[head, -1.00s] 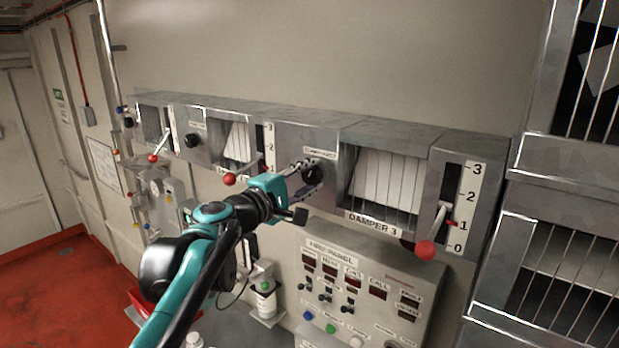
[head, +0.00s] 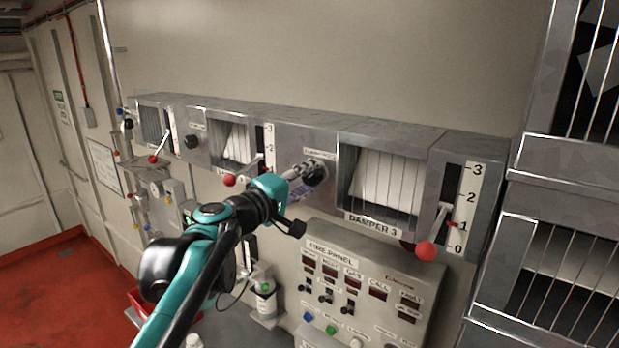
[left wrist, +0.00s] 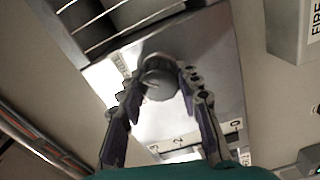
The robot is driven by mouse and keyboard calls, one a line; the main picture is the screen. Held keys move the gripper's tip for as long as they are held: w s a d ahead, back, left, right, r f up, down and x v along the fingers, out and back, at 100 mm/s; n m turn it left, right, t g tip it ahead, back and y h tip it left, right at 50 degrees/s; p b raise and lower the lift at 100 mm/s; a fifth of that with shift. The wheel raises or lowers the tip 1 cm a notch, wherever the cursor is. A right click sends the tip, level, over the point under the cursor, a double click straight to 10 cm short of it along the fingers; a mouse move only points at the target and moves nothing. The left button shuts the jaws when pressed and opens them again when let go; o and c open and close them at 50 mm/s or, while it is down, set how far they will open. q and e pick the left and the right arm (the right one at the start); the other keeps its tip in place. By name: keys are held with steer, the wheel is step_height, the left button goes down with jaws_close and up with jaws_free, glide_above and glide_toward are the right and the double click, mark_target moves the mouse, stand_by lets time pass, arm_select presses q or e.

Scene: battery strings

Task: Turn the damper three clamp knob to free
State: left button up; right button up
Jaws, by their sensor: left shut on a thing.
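The damper three clamp knob (head: 318,172) is a dark round knob on the grey panel left of the damper 3 louvres. My left gripper (head: 306,175) is at the knob, its fingers covering part of it in the head view. In the left wrist view the knob (left wrist: 159,78) sits between the two fingertips of my left gripper (left wrist: 160,82), one on each side, shut on it. The damper 3 lever with a red ball (head: 426,251) stands low on its 0 to 3 scale (head: 467,210). The label by the knob is partly hidden. My right gripper is not in view.
The fire panel (head: 370,290) with switches and buttons is below damper 3. A second lever's red ball (head: 230,181) is close to my left forearm. Another black knob (head: 192,142) is farther left. A metal rack (head: 560,180) stands at the right.

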arm_select(q)
steer(key=o, duration=1.1)
steer(key=shift+o, duration=0.2)
steer(key=v, duration=1.2)
steer(key=s+f+m+g+y+b, duration=0.1)
steer(key=s+f+m+g+b, duration=0.15)
steer(key=f+b, duration=0.7)
steer(key=s+f+m+g+y+b, duration=0.1)
steer(key=s+f+y+b, duration=0.2)
steer(key=f, duration=1.4)
steer(key=s+f+m+g+b, duration=0.2)
steer(key=s+f+b, duration=0.35)
steer(key=f, duration=0.85)
steer(key=s+a+f+m+y+b, duration=0.1)
steer(key=f+b, duration=0.4)
steer(key=f, duration=0.5)
steer(key=s+a+f+m+g+y+b, duration=0.1)
steer(key=s+a+f+y+b, duration=0.2)
steer(key=a+f+b, duration=0.3)
steer(key=s+a+f+m+g+y+b, duration=0.1)
steer(key=f+b, duration=0.4)
steer(key=f, duration=1)
steer(key=s+a+y, duration=0.1)
steer(key=s+a, duration=0.1)
steer(key=shift+s+a+y, duration=0.3)
steer(key=shift+s+a, duration=0.1)
